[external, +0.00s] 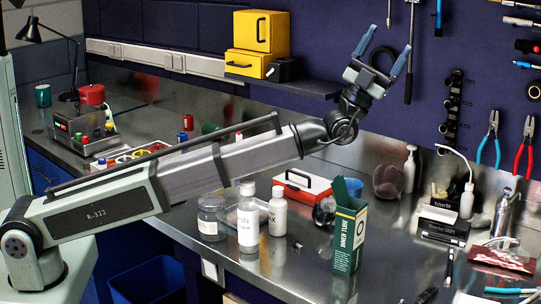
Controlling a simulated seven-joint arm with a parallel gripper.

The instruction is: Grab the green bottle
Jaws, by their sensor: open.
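No plainly visible green bottle shows. A small green object (210,128) peeks out just above my forearm on the bench, mostly hidden; I cannot tell whether it is a bottle. A dark green can or cup (43,95) stands at the far left end of the bench. A green and white inner tube box (345,238) stands upright on the front part of the bench. My gripper (388,42) is raised well above the bench, in front of the blue wall, with its two blue fingers apart and pointing up. It is empty and far from all the green things.
A clear jar (211,222) and white bottles (248,222) stand below my forearm. A red and white case (301,187) lies behind them. Yellow boxes (262,33) sit on a shelf (310,86) left of my gripper. Pliers (489,138) hang on the wall. Some bare bench (385,235) lies right of the inner tube box.

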